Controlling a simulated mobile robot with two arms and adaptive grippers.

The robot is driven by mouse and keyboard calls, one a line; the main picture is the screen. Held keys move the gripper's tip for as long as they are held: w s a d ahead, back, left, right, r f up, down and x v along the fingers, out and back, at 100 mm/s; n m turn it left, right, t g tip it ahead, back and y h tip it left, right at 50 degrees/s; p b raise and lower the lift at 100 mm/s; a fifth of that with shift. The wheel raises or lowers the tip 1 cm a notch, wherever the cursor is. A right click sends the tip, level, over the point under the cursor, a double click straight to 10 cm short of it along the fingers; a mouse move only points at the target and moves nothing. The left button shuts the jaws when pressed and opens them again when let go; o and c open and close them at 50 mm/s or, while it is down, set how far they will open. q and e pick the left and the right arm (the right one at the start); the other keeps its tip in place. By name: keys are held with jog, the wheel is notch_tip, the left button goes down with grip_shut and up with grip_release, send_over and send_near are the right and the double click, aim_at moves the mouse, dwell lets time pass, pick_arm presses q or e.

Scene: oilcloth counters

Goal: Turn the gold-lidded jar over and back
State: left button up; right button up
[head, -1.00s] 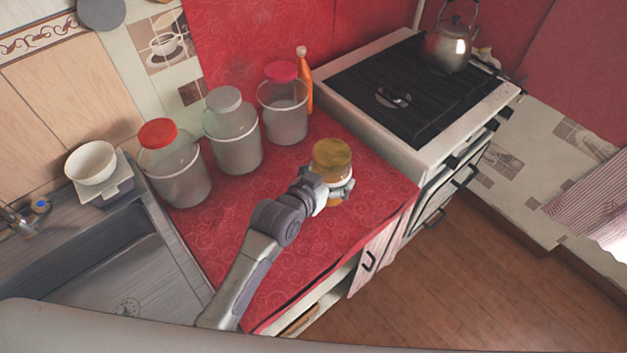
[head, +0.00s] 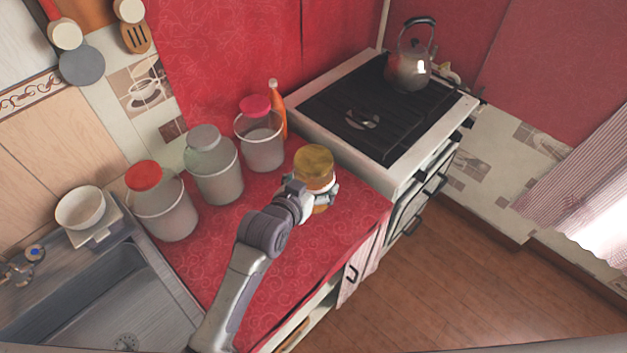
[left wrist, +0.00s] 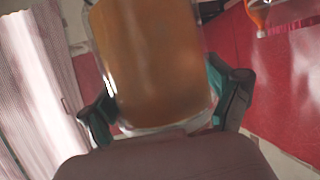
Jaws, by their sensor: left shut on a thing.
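The gold-lidded jar (head: 314,168) is over the right part of the red counter in the head view, with its gold lid on top. It looks roughly upright. My left gripper (head: 318,193) is shut around the jar's body below the lid. In the left wrist view the jar's amber body (left wrist: 150,65) fills the middle, between the two dark teal fingers of my left gripper (left wrist: 168,108). I cannot tell for certain whether the jar's base touches the counter. My right gripper is in neither view.
Three lidded canisters stand at the back of the red counter (head: 275,270): red-lidded (head: 163,205), grey-lidded (head: 214,168) and pink-lidded (head: 260,137). An orange bottle (head: 278,108) stands behind. The stove (head: 350,175) with a kettle (head: 412,68) is right; the sink (head: 135,300) is left.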

aim_at(314, 162)
pick_arm(q)
notch_tip(314, 162, up, 5)
jog(key=p, duration=0.3)
jog(key=shift+f, duration=0.2)
jog(key=shift+r+p, duration=1.1)
jog(key=shift+r, duration=0.15)
jog(key=shift+w+f, duration=0.1)
